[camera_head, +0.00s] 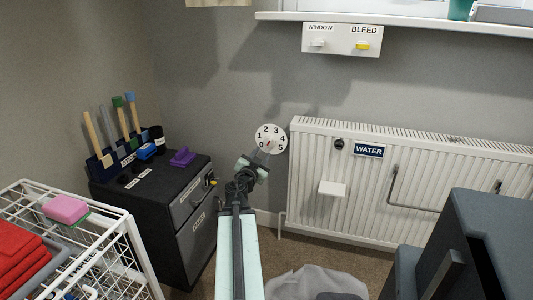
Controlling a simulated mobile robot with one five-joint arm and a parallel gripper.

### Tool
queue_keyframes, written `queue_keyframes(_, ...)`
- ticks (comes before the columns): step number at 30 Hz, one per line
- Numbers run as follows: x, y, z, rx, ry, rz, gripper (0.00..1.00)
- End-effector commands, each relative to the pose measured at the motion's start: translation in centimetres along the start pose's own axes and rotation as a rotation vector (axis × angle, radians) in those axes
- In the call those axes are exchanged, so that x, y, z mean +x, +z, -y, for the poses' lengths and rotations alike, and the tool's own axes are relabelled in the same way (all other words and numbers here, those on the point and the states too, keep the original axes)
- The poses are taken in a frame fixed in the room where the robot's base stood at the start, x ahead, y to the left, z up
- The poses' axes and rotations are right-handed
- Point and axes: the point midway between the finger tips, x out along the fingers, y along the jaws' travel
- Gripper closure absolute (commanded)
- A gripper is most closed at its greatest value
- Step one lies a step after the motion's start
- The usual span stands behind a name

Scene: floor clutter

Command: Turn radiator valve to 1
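The radiator valve dial (271,132) is a white disc with the numbers 0 to 5 around it, left of the white radiator (330,170). A small reddish mark shows near its middle; I cannot tell which number it points to. My gripper (261,156) is at the end of my raised arm, overlapping the lower left of the dial in the picture. I cannot tell whether it touches the valve. Its fingers are small and partly hidden, and the valve body behind them is covered.
A dark cabinet (140,200) with brushes and tools stands left. A white wire cart (125,245) holds a pink sponge (66,208) and red cloths (22,262). A pale bag (315,283) lies on the floor. A WINDOW/BLEED panel (342,39) hangs above.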

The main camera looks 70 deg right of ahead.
Motion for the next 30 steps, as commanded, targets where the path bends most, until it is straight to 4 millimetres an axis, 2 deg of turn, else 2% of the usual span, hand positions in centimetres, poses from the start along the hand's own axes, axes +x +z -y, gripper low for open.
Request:
queue_keyframes(5,2.1,0.0,0.1,0.0,0.001,0.0,0.67)
queue_keyframes(13,7.0,0.1,0.2,0.0,0.0,0.001,0.67)
queue_keyframes(16,7.7,0.1,0.2,0.0,-0.001,0.001,0.67)
queue_keyframes(22,7.6,0.1,0.2,0.0,-0.001,0.002,0.67)
queue_keyframes(23,7.6,0.1,0.2,0.0,-0.001,0.002,0.73)
queue_keyframes(24,7.6,0.1,0.2,0.0,-0.001,0.002,0.84)
queue_keyframes(26,7.6,0.1,0.2,0.0,-0.002,0.002,1.0)
queue_keyframes(30,7.5,0.1,0.3,0.0,-0.002,0.002,1.0)
